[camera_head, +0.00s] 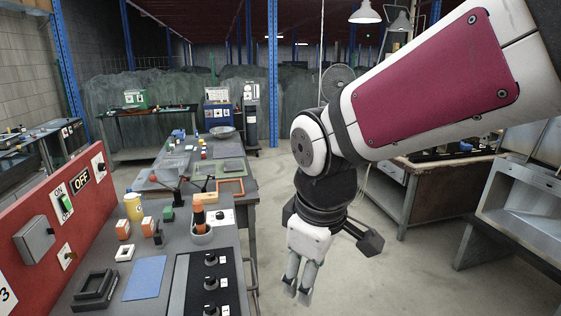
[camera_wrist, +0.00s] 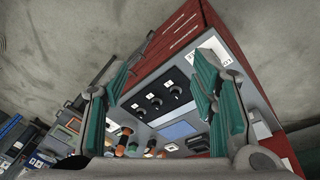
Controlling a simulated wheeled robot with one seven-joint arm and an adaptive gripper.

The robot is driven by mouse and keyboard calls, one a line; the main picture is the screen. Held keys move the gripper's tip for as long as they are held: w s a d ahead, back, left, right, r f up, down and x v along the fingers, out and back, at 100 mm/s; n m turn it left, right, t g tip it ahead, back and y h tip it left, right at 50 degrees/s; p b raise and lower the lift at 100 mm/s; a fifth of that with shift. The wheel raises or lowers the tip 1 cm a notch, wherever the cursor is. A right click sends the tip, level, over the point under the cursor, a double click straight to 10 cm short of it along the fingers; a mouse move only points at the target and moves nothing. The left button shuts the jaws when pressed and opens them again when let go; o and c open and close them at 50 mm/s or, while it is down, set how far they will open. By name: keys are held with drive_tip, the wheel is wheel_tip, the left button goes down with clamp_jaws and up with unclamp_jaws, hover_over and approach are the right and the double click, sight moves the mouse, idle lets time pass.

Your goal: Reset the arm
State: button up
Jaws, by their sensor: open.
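My arm reaches in from the upper right of the head view and bends down at its elbow. My gripper (camera_head: 298,292) hangs below it, over the open floor just right of the near workbench (camera_head: 215,256). The fingers point down and hold nothing. In the wrist view my gripper (camera_wrist: 158,95) shows two teal-padded fingers spread wide apart. Between them, at a distance, lie the bench's panel with black knobs (camera_wrist: 157,101) and a blue mat (camera_wrist: 178,131). Nothing lies between the finger pads.
The near bench holds a blue mat (camera_head: 145,278), a black square frame (camera_head: 95,289), a yellow cup (camera_head: 133,206) and a black knob panel (camera_head: 212,284). A red switch panel (camera_head: 45,230) stands at left. A metal sink (camera_head: 525,205) is at right. Floor (camera_head: 385,270) is clear between.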

drive_tip(key=s+d+r+m+t, duration=0.1)
drive_tip(key=s+d+r+m, duration=0.1)
drive_tip(key=s+d+m, duration=0.3)
drive_tip(key=s+d+r+m+t, duration=0.2)
drive_tip(key=s+d+m, duration=0.3)
drive_tip(key=d, duration=0.4)
drive_tip(key=shift+s+d+r+m, duration=0.2)
drive_tip(key=shift+d+r+m, duration=0.05)
drive_tip(key=shift+r+m, duration=0.55)
drive_tip(key=shift+a, duration=0.1)
